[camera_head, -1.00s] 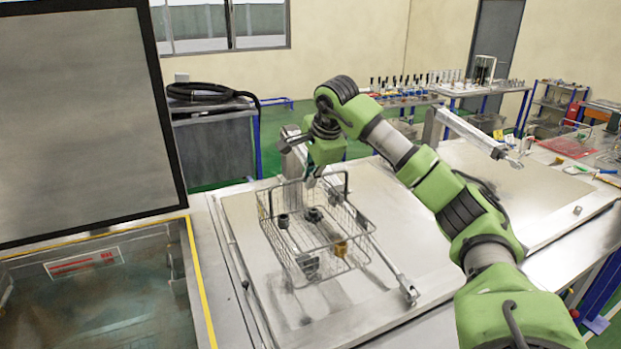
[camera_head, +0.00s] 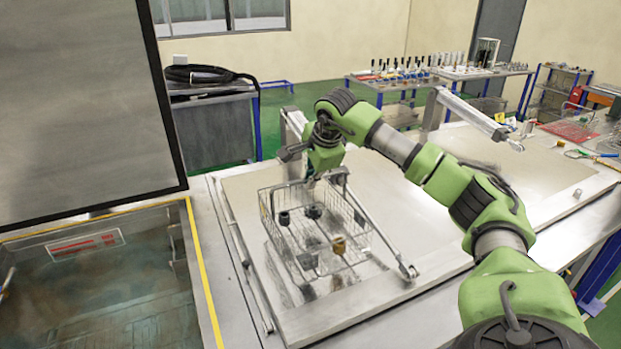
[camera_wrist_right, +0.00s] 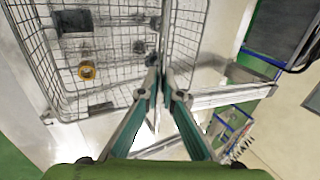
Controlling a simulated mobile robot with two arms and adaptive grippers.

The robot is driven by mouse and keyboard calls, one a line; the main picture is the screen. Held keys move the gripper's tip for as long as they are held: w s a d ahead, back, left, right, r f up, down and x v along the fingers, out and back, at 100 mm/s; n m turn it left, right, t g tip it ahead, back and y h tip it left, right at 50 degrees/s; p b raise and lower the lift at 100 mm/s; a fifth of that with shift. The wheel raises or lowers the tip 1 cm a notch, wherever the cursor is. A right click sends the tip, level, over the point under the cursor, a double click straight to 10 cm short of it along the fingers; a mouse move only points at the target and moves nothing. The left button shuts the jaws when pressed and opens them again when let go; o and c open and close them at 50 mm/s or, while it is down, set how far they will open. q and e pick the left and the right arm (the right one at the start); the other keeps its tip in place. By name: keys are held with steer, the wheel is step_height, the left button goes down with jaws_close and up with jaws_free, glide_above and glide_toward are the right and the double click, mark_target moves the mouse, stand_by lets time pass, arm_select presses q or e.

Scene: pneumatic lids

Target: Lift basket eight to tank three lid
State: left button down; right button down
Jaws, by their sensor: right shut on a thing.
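A wire basket (camera_head: 350,243) with several small parts in it is over the flat metal lid (camera_head: 420,285) beside the open tank. My right gripper (camera_head: 312,181) is shut on the basket at its far side, with the arm coming in from the right. In the right wrist view the fingers (camera_wrist_right: 162,85) close at the basket's wire edge, and the basket (camera_wrist_right: 40,60) fills the upper left. I cannot tell whether its bottom touches the lid. No basket number or tank number is readable. My left gripper is out of view.
An open tank (camera_head: 202,270) with a yellow edge and a raised dark-framed lid (camera_head: 85,110) stand at the left. Lid arms (camera_head: 395,255) run close to the basket's right side. Another closed lid (camera_head: 545,165) lies at the right. Benches with parts (camera_head: 400,82) stand behind.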

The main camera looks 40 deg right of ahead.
steer(key=shift+w+f+b, duration=0.1)
steer(key=shift+f+b, duration=1.25)
steer(key=shift+f, duration=0.4)
steer(key=shift+f+b, duration=0.35)
steer(key=shift+f, duration=0.2)
steer(key=c, duration=2.2)
jaws_free()
steer(key=shift+o, duration=0.2)
steer(key=shift+s+a, duration=0.1)
steer(key=shift+s, duration=0.1)
